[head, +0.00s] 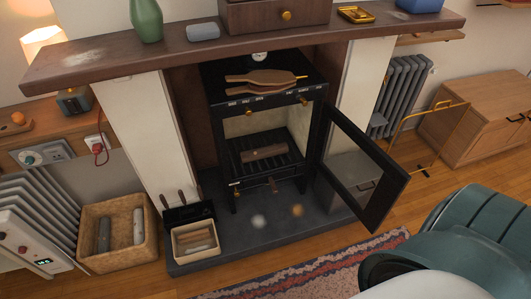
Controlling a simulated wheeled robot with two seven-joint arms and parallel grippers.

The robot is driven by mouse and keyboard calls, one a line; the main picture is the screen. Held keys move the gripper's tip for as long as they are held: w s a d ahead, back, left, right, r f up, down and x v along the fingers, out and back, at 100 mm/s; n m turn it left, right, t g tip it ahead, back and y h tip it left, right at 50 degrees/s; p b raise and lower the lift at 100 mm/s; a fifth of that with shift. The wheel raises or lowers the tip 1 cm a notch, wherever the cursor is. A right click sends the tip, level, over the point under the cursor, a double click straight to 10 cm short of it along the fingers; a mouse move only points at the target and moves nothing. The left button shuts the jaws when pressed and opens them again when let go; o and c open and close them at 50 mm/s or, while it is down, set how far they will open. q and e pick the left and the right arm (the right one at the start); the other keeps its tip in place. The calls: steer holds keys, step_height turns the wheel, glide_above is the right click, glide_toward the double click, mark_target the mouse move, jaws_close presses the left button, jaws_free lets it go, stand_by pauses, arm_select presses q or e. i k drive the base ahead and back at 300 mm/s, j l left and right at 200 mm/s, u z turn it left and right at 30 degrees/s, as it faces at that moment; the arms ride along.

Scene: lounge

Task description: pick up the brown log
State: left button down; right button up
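A short brown log (262,153) lies on the dark grate inside the black stove (270,105). The stove's glazed door (362,180) stands wide open, swung out to the right, so the log shows through the front opening. Two greyish logs (104,236) stand in a wicker basket (122,257) on the floor at the left. A small box (195,256) in front of the stove holds several pale brown sticks (194,238). Neither of my grippers shows in the head view.
A dark stone hearth (270,232) surrounds the stove's base, with a patterned rug (320,275) in front. A teal armchair (450,235) stands at the lower right. Bellows (262,78) lie on the stove top, under a wooden mantel (240,36).

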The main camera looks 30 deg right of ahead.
mark_target(261, 153)
steer(key=l+z, duration=0.2)
steer(key=l, duration=0.4)
steer(key=k+l+z, duration=0.15)
steer(key=l, duration=0.45)
steer(key=l+z, duration=0.2)
steer(key=l, duration=0.35)
steer(key=i+l+z, duration=0.15)
steer(key=l, duration=0.45)
steer(key=l+z, duration=0.2)
steer(key=l, duration=0.4)
steer(key=i+l+z, duration=0.2)
steer(key=l, duration=0.35)
steer(key=k, duration=0.05)
